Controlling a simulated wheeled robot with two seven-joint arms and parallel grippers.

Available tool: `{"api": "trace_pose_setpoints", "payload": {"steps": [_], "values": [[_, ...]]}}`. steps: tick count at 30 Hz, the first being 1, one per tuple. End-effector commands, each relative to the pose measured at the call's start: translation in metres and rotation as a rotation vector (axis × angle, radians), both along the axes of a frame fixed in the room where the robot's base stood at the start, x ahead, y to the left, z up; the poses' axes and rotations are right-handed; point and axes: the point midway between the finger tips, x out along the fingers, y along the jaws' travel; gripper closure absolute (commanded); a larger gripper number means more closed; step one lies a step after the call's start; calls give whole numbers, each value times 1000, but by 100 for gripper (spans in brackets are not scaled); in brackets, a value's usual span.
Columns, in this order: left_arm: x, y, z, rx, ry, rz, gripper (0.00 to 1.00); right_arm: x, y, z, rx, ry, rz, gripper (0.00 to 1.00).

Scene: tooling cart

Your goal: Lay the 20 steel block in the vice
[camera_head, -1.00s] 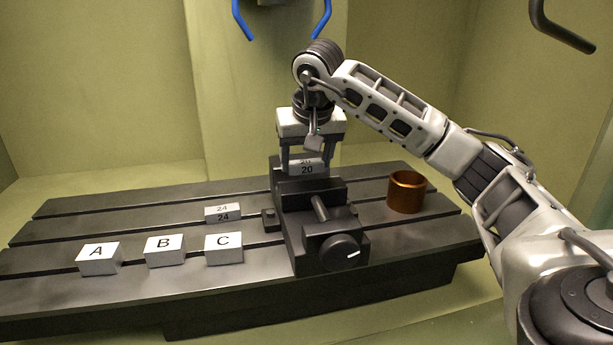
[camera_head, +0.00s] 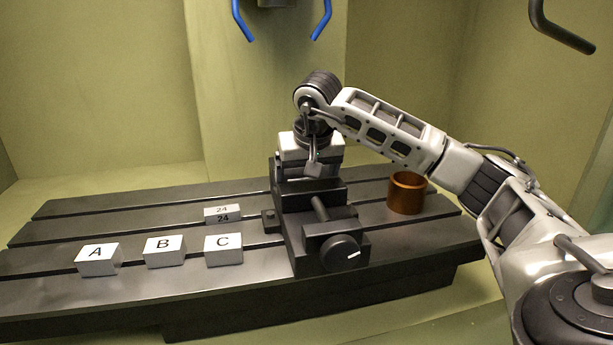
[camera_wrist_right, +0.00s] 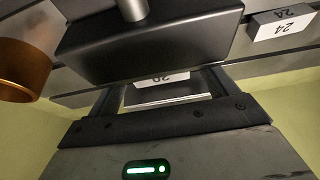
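The vice (camera_head: 318,228) is dark metal and stands on the slotted table, its round handle facing the front. My right gripper (camera_head: 308,170) is low at the vice, its fingers hidden behind the front jaw in the head view. In the right wrist view, the 20 steel block (camera_wrist_right: 166,93) sits between the two fingers, its label partly covered by the vice jaw (camera_wrist_right: 150,47). The fingers are shut on it. The head view hides the block, and whether it touches the vice floor cannot be seen. My left gripper is not in view.
A 24 block (camera_head: 223,214) lies left of the vice. A copper-coloured ring (camera_head: 406,193) stands right of the vice. Blue hooked handles (camera_head: 322,20) hang at the back.

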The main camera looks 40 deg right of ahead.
Motion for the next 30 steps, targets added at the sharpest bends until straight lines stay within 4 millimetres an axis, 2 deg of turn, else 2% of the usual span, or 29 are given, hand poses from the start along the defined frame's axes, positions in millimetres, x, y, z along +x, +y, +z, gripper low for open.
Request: {"api": "trace_pose_setpoints", "payload": {"steps": [8, 21, 25, 30], "values": [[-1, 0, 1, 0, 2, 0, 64, -1, 1, 8, 0, -1, 0, 15], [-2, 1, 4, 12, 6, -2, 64, -30, 17, 90, 0, -4, 1, 15], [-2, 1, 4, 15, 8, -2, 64, -36, 21, 106, 0, -2, 2, 15], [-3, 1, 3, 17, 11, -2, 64, -40, 23, 114, 0, 0, 1, 15]]}}
